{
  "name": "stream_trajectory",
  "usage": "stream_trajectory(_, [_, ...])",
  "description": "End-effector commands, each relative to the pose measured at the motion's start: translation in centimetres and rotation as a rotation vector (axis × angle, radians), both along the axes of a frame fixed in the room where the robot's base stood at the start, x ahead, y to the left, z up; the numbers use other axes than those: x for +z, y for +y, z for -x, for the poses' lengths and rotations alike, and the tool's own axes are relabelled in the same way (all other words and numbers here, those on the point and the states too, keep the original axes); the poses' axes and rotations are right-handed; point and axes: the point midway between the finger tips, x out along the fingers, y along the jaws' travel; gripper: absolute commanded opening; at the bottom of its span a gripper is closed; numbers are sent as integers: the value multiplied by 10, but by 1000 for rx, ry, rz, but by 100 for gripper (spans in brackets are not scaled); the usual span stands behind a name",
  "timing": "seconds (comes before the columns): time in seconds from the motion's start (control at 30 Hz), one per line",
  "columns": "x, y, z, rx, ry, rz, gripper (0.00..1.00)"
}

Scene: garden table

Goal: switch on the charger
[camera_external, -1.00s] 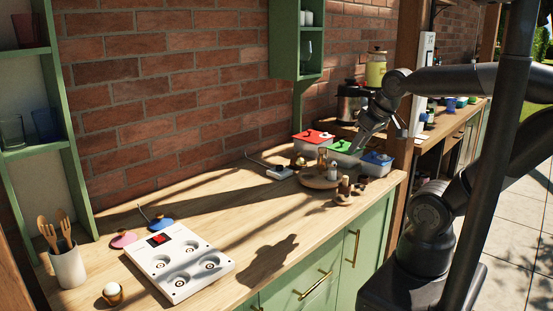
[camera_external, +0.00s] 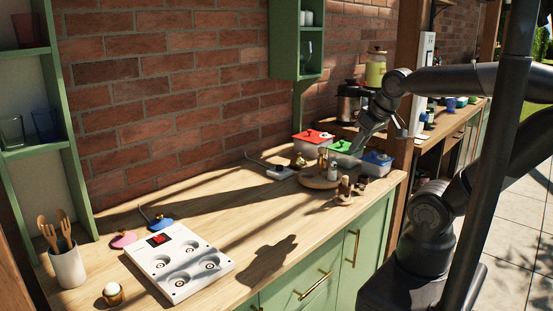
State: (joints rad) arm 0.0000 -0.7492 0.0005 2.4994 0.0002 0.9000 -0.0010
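A white flat device (camera_external: 180,259) with several round recesses and a red switch or display (camera_external: 159,239) at its back left corner lies on the wooden counter; it may be the charger. A cord shows behind it. I cannot read whether it is on. A smaller white box (camera_external: 279,172) with a cord lies farther back by the wall. My gripper (camera_external: 357,150) is at the far right end of the counter, above or near the lidded boxes, well away from the white device. Its fingers are too small and dark to tell open from shut.
Boxes with red (camera_external: 313,137), green (camera_external: 341,147) and blue (camera_external: 377,158) lids stand near my gripper. A round wooden tray (camera_external: 318,180) holds small items. A utensil cup (camera_external: 67,266), an egg cup (camera_external: 112,294) and pink (camera_external: 123,239) and blue (camera_external: 161,224) discs surround the white device. The counter's middle is mostly clear.

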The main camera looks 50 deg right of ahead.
Motion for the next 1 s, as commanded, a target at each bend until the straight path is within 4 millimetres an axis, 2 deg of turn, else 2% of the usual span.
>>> stream_trajectory(0.03, [1,1,-2,4,1,2,27])
stream_trajectory(0.17, [4,7,-12,40,13,23,16])
stream_trajectory(0.37, [11,31,-49,173,50,85,0])
stream_trajectory(0.63, [11,77,-107,401,98,147,0])
stream_trajectory(1.0, [-11,154,-179,729,143,156,0])
